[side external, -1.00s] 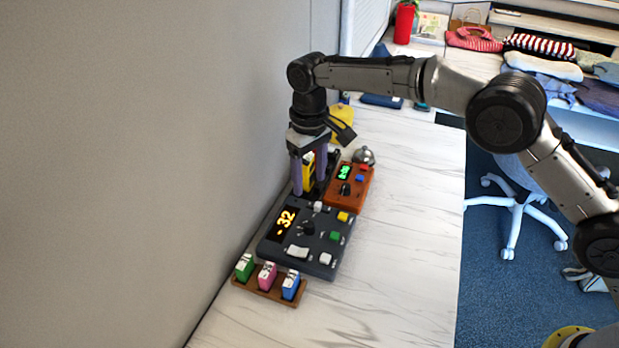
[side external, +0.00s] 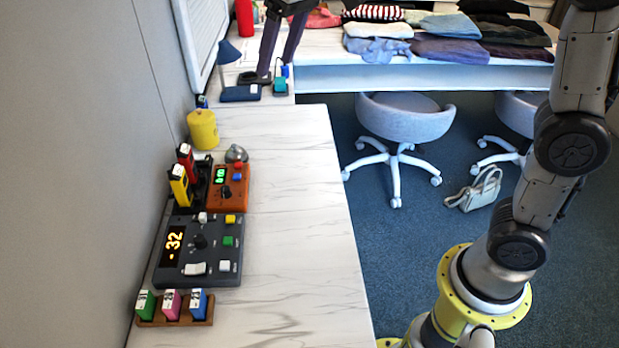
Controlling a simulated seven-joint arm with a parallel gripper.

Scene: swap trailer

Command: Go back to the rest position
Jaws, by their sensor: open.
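My gripper (side external: 281,50) is at the top of the side external view, raised high above the table. Its two purple-grey fingers hang down, spread apart and with nothing between them. The upper part of the gripper is cut off by the frame's top edge. The marble-patterned table (side external: 290,210) below and nearer the camera is clear of my arm.
A dark control box (side external: 200,250) reading -32 and an orange box (side external: 228,185) stand along the wall. Nearby are a yellow tool (side external: 179,186), a red tool (side external: 186,157), a yellow canister (side external: 203,129), a bell (side external: 236,154) and a wooden tray (side external: 176,322) of coloured blocks.

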